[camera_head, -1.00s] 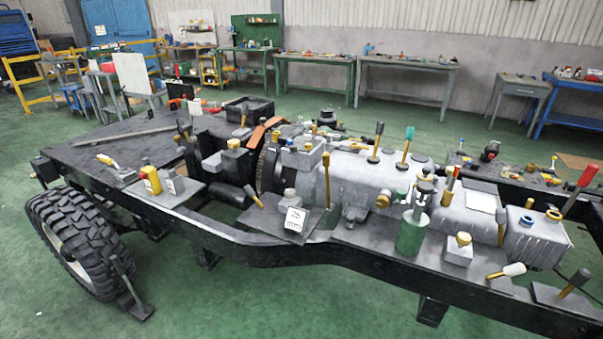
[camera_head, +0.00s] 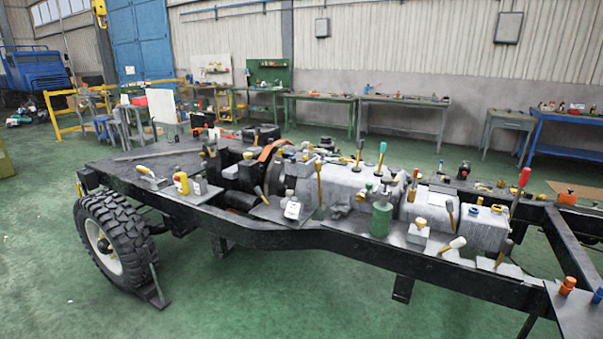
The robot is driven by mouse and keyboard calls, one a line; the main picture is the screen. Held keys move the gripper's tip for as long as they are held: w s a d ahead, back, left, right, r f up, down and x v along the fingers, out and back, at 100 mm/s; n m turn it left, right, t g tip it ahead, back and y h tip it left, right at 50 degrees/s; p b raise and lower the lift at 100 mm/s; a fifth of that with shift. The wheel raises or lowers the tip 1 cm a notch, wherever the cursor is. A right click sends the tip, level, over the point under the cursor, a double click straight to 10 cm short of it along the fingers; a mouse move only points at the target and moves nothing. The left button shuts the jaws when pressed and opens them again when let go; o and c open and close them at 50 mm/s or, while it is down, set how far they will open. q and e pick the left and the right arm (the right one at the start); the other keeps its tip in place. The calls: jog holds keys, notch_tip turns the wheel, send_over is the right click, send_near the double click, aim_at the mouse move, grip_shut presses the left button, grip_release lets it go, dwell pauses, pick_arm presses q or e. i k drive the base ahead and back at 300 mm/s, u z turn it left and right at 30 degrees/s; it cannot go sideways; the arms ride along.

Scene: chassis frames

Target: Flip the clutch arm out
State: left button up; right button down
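A black chassis frame (camera_head: 268,239) carries a grey engine and gearbox block (camera_head: 343,184). Several levers stand on or beside it. One upright gold-handled lever (camera_head: 319,180) is at the block's near side. A dark tilted lever (camera_head: 261,193) is left of it, by the round housing. A red-handled lever (camera_head: 523,178) leans at the right end. I cannot tell which of these is the clutch arm. Neither of my grippers is in view.
A large tyre (camera_head: 113,240) is at the near left. A green canister (camera_head: 381,219), a yellow bottle (camera_head: 181,183) and small parts sit on plates along the near rail. Workbenches (camera_head: 405,100) line the back wall. The green floor (camera_head: 260,300) in front is clear.

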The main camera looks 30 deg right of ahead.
aim_at(318, 164)
jog(key=u, duration=0.55)
jog(key=i, duration=1.25)
jog(key=z, duration=0.4)
jog(key=i, duration=0.7)
jog(key=z, duration=0.7)
